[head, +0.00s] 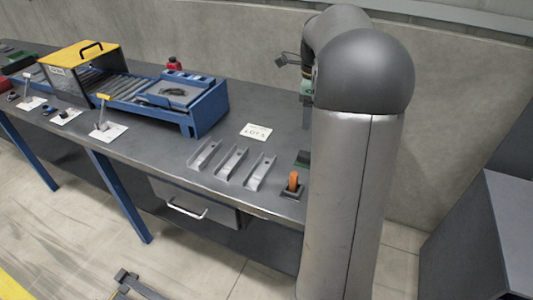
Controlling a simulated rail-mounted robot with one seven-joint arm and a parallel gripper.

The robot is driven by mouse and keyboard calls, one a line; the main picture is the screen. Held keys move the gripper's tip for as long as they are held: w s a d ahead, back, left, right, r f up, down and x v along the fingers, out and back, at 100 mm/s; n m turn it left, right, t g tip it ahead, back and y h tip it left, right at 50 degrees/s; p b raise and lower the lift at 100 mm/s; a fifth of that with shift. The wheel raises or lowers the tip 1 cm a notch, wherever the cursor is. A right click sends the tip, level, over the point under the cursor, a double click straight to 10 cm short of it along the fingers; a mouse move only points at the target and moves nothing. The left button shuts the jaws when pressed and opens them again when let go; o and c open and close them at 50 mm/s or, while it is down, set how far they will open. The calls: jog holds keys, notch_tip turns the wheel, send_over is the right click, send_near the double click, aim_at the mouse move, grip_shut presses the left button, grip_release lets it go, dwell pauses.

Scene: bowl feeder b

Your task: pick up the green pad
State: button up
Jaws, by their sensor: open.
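A small dark green block (303,157), which looks like the green pad, lies near the right end of the grey workbench (225,125). My own arm column hides its right side.
An orange-handled switch (293,184) stands just in front of the green block. Several metal channels (232,162) lie to its left, with a white label card (256,132) behind them. A blue conveyor (205,108) with a yellow-topped cover (80,56) fills the left.

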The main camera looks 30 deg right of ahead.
aim_at(305, 154)
jog(key=shift+m, duration=0.7)
jog(key=f, duration=0.8)
jog(key=w+d+f, duration=0.1)
jog(key=f, duration=0.3)
jog(key=shift+s+d+f+p, duration=0.15)
jog(key=shift+f+p, duration=0.15)
jog(key=shift+f, duration=1.05)
jog(key=shift+s+d+f+p, duration=0.15)
jog(key=shift+f+p, duration=0.15)
jog(key=shift+f, duration=1.05)
jog(key=shift+w, duration=0.1)
jog(key=c, duration=1.1)
